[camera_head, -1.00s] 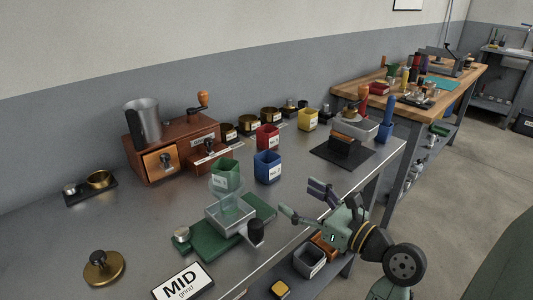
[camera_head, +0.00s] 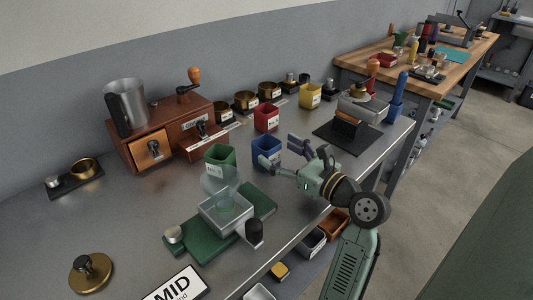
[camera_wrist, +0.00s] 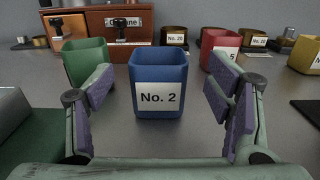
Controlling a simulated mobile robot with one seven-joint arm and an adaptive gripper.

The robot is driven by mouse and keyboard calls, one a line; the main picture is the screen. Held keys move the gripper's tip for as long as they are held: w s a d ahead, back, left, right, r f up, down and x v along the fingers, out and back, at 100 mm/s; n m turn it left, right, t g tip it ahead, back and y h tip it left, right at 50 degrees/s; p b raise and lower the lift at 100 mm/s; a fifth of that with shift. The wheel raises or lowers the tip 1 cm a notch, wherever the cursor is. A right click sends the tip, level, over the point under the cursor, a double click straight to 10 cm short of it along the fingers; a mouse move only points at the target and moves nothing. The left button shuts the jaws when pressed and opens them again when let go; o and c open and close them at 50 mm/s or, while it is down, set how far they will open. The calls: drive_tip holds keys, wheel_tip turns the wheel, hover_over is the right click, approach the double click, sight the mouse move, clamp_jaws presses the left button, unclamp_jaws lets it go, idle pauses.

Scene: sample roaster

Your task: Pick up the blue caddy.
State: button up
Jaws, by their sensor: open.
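The blue caddy (camera_head: 266,150) stands upright on the grey metal counter, left of my gripper (camera_head: 283,154) in the head view. In the wrist view the blue caddy (camera_wrist: 158,78) faces me with a white "No. 2" label, centred beyond the fingertips. My gripper (camera_wrist: 160,95) is open and empty, its purple-padded fingers spread to either side of the caddy's front. The fingers do not touch the caddy in the wrist view.
A green caddy (camera_head: 220,158) stands close to the left, near the left finger. A red caddy (camera_head: 266,117) and a yellow caddy (camera_head: 310,95) stand behind. A green scale base (camera_head: 250,213) lies in front. A black mat (camera_head: 350,137) lies to the right.

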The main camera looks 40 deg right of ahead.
drive_tip(key=w, duration=0.3)
drive_tip(key=w+p, duration=0.1)
drive_tip(key=shift+w+a+r, duration=0.15)
drive_tip(key=shift+w+a, duration=0.1)
drive_tip(key=shift+w, duration=0.15)
drive_tip(key=shift+c, duration=0.5)
drive_tip(key=c, duration=1.3)
